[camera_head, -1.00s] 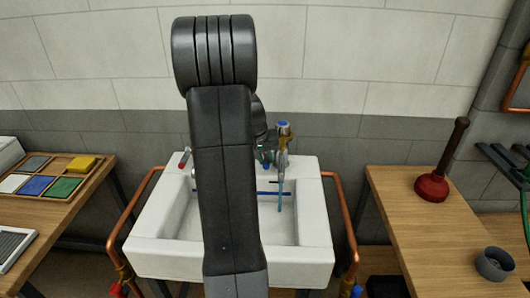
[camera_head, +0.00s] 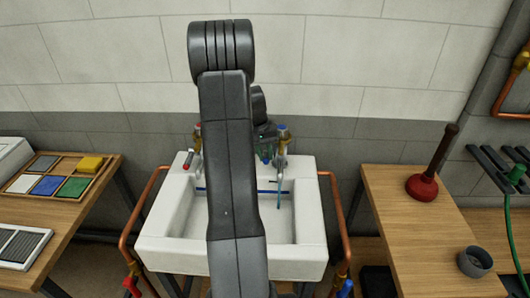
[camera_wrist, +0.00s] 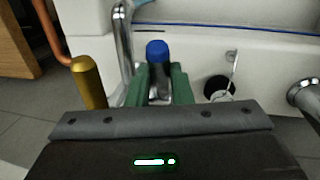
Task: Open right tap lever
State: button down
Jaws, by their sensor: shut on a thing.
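The right tap (camera_head: 282,140), with a blue cap, brass body and chrome spout, stands at the back right of the white sink (camera_head: 160,250). In the wrist view, the green fingers of my gripper (camera_wrist: 158,80) are shut on its dark lever, around the shaft just below the blue tip (camera_wrist: 157,50). The tap's chrome spout (camera_wrist: 123,40) is beside the fingers. In the head view my gripper (camera_head: 265,152) is just left of the tap, and the lever is hidden. A thin blue streak, seemingly water, runs below the spout into the basin.
The left tap (camera_head: 197,140), with a red-tipped lever, is left of my arm. Copper pipes (camera_head: 342,225) flank the sink. The right table holds a red plunger (camera_head: 422,186) and grey cup (camera_head: 475,262); the left one holds a colored-block tray (camera_head: 102,178).

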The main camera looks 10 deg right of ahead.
jog(key=shift+w, duration=0.1)
jog(key=c, duration=1.3)
grip_release()
notch_tip(320, 180, up, 14)
jog(key=a+b, duration=0.1)
jog(key=a, duration=0.1)
jog(key=shift+w+a+f, duration=0.15)
jog(key=shift+a, duration=0.1)
